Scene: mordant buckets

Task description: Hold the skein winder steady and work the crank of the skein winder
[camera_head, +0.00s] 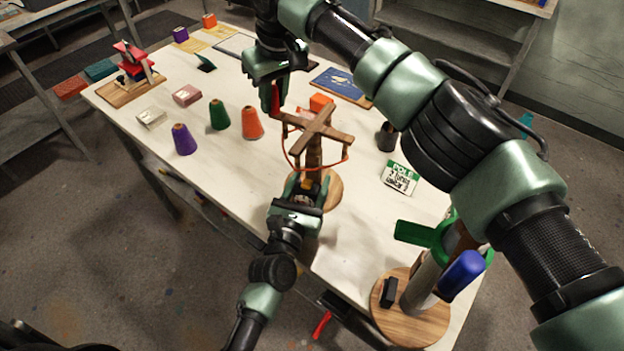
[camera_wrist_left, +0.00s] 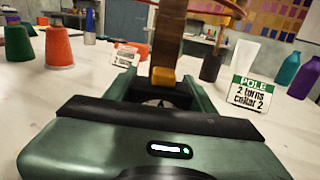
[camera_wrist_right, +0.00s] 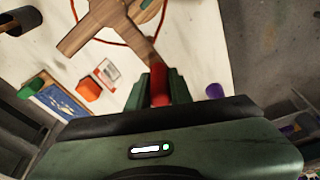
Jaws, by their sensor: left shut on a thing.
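The skein winder stands upright on the table. It has a wooden cross (camera_head: 322,122) on top, an orange ring around it, a post (camera_head: 314,155) and a round wooden base (camera_head: 331,190). My left gripper (camera_head: 307,183) is shut on the lower post, at a yellow piece (camera_wrist_left: 164,77). My right gripper (camera_head: 275,92) points down at the red crank handle (camera_head: 275,98) at the end of one cross arm. In the right wrist view the handle (camera_wrist_right: 160,88) lies between the fingers; whether they press on it is unclear.
Purple (camera_head: 183,139), green (camera_head: 219,114) and orange (camera_head: 252,122) cones stand left of the winder. A dark cup (camera_head: 387,136) and a sign reading "POLE 2 turns collar 2" (camera_head: 399,178) are to its right. A round stand (camera_head: 427,328) is at the near right.

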